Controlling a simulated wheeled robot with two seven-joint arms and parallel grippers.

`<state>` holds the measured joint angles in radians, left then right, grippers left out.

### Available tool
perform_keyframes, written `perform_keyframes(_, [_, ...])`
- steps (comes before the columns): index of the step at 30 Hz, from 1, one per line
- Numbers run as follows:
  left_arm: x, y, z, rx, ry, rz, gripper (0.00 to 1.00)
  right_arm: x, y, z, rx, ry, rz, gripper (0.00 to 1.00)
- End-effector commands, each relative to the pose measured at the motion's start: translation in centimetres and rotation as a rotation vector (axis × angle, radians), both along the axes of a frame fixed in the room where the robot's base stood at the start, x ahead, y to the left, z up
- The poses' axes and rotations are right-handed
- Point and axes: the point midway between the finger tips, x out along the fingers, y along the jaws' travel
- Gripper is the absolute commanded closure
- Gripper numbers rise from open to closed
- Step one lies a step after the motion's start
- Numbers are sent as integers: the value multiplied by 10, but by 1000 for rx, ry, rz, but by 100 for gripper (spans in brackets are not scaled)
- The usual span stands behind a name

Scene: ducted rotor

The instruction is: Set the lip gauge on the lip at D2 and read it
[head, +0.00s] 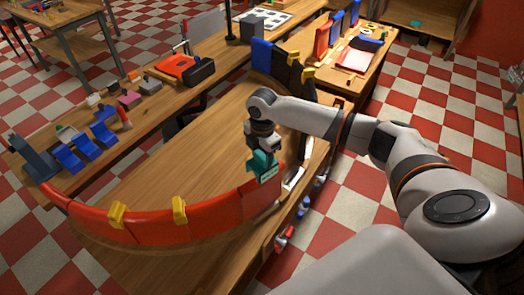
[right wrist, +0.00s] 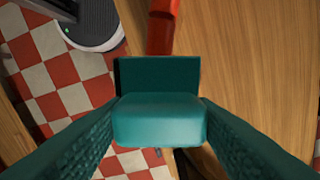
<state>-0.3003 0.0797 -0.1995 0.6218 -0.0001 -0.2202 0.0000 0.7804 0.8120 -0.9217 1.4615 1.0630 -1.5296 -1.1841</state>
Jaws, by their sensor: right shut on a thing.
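My right gripper (head: 263,161) is shut on the teal lip gauge (right wrist: 159,120), a block that sits between both fingers in the right wrist view. In the head view the gauge (head: 268,175) shows as a small teal piece at the right end of the red curved duct wall (head: 220,207). In the right wrist view the red lip (right wrist: 162,28) runs up from behind the gauge's far edge. The gauge hides the spot under it, so I cannot tell whether it touches the lip. No D2 mark or reading is legible. My left gripper is not in view.
Yellow clips (head: 179,210) sit on the red wall. Dark and blue wall segments (head: 290,68) stand at the back of the ring. Blue holders and small parts (head: 70,157) lie along the left bench edge. The wooden surface inside the ring (head: 185,135) is clear.

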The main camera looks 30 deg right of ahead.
Motion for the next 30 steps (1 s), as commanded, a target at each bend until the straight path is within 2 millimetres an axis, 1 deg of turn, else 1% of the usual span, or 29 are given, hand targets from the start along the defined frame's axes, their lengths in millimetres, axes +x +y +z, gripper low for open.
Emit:
perform_keyframes(1, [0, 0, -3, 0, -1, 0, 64, 0, 0, -6, 1, 1, 0, 84])
perform_keyframes(6, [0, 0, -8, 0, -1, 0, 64, 0, 0, -20, 1, 2, 0, 84])
perform_keyframes(15, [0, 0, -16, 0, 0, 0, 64, 0, 0, -39, 0, 1, 0, 84])
perform_keyframes(21, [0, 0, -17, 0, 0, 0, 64, 0, 0, -43, 0, 1, 0, 84])
perform_keyframes(30, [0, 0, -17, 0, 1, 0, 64, 0, 0, -43, 0, 0, 0, 84])
